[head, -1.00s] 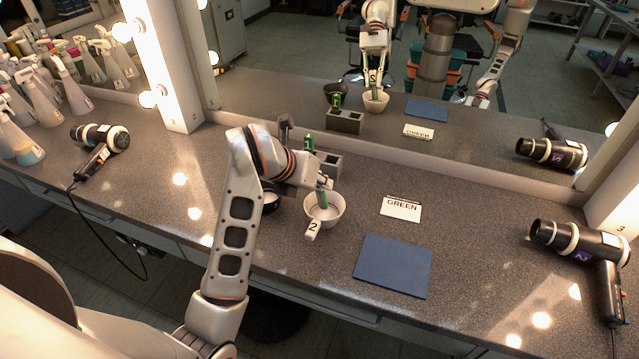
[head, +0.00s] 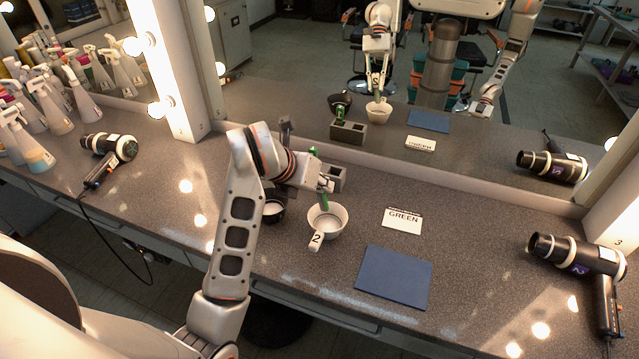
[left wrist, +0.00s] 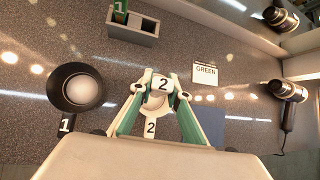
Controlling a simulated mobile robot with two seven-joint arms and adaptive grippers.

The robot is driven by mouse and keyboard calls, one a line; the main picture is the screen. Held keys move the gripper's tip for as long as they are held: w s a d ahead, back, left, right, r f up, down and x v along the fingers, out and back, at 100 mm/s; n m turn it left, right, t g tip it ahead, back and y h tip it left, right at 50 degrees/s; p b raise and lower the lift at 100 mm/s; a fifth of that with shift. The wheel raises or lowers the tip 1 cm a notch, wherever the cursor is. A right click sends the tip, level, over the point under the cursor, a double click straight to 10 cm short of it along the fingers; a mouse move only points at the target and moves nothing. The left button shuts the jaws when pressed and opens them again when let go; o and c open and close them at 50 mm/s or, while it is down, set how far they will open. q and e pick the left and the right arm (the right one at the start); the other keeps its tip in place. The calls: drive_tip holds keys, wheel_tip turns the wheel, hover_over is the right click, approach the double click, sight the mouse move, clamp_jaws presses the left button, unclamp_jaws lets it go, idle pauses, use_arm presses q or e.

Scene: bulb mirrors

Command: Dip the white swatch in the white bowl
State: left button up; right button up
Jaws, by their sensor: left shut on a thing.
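The white bowl (head: 341,213), tagged 2, stands on the counter and holds a pale liquid. My left gripper (head: 325,187) is above it, shut on the white swatch (left wrist: 161,84), whose face marked 2 shows between the fingertips in the left wrist view. A green piece hangs below the gripper over the bowl in the head view; I cannot tell whether it is finger or swatch, or whether its tip touches the liquid. The bowl's tag (left wrist: 151,127) shows between the fingers in the left wrist view. My right gripper shows only small in the mirror.
A black bowl (left wrist: 76,88), tagged 1, stands left of the white bowl. A grey two-slot block (left wrist: 144,29) behind holds a green swatch (left wrist: 120,10) marked 1. Right are a GREEN card (head: 402,220), a blue mat (head: 393,277) and a hair dryer (head: 575,255). The mirror bounds the back.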

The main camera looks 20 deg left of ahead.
use_arm(q)
wheel_tip(320, 180, up, 3)
drive_tip(key=shift+f+p, duration=0.1)
drive_tip(key=shift+p, duration=0.85)
drive_tip(key=shift+r, duration=1)
